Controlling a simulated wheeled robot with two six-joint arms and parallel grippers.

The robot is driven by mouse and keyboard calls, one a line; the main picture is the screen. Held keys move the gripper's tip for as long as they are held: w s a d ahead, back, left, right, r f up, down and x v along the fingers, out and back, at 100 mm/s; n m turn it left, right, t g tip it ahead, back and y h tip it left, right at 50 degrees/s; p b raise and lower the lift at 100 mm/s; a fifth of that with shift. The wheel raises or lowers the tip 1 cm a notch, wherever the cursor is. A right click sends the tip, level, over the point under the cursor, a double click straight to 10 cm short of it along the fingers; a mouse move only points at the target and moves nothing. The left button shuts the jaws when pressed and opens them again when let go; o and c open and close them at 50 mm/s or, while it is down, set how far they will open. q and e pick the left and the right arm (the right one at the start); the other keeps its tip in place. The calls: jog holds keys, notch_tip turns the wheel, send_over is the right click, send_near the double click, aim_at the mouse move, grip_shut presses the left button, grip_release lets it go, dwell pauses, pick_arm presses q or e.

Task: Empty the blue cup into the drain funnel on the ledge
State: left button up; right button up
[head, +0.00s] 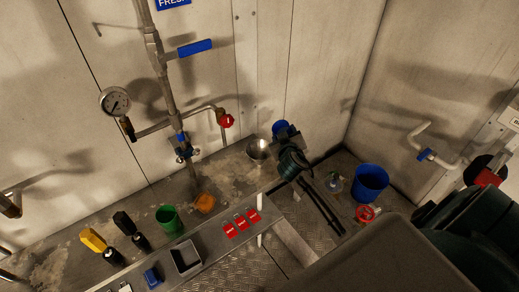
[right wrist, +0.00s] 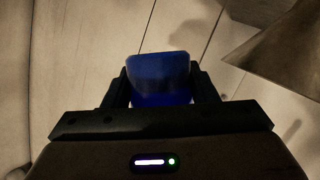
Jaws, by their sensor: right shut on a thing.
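The blue cup (head: 280,127) is held up in the fingers of my right gripper (head: 286,132), above the ledge. In the right wrist view the cup (right wrist: 158,78) sits between the two dark fingers (right wrist: 160,92), which are shut on it. The drain funnel (head: 258,150) is a grey metal cone on the ledge, just left of and below the cup in the head view. Its side also shows at the upper right of the right wrist view (right wrist: 285,45), apart from the cup. The cup's inside is hidden. My left gripper is out of view.
A green cup (head: 169,219), an orange sponge-like block (head: 205,203) and a grey tray (head: 186,258) stand left along the ledge and bench. Red tags (head: 240,221) lie nearby. A pipe with a red-handled valve (head: 226,121) rises left of the funnel. A blue bucket (head: 371,182) stands right.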

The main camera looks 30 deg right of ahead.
aim_at(279, 123)
jog(key=shift+a+r, duration=0.1)
jog(key=shift+a, duration=0.15)
jog(key=shift+w+a+r+n+h+p, duration=0.15)
jog(key=shift+r+n+h+p, duration=0.1)
jog(key=shift+r, duration=0.15)
jog(key=shift+a+r+n+h+p, duration=0.1)
jog(key=shift+a+r+n+h, duration=0.05)
jog(key=shift+r+n, duration=0.15)
jog(key=shift+a+r+n, duration=0.3)
jog(key=shift+r+n, duration=0.05)
jog(key=shift+r, duration=0.25)
jog(key=shift+w+a+r+n+t+h, duration=0.1)
jog(key=shift+r+n+t+h, duration=0.15)
jog(key=shift+n+h, duration=0.3)
jog(key=shift+f+b, duration=0.1)
jog(key=shift+b, duration=0.2)
jog(key=shift+f+n, duration=0.15)
jog(key=shift+n, duration=0.2)
jog(key=shift+t+b, duration=0.25)
jog(key=shift+b, duration=0.1)
jog(key=shift+f+n, duration=0.2)
jog(key=shift+n, duration=0.2)
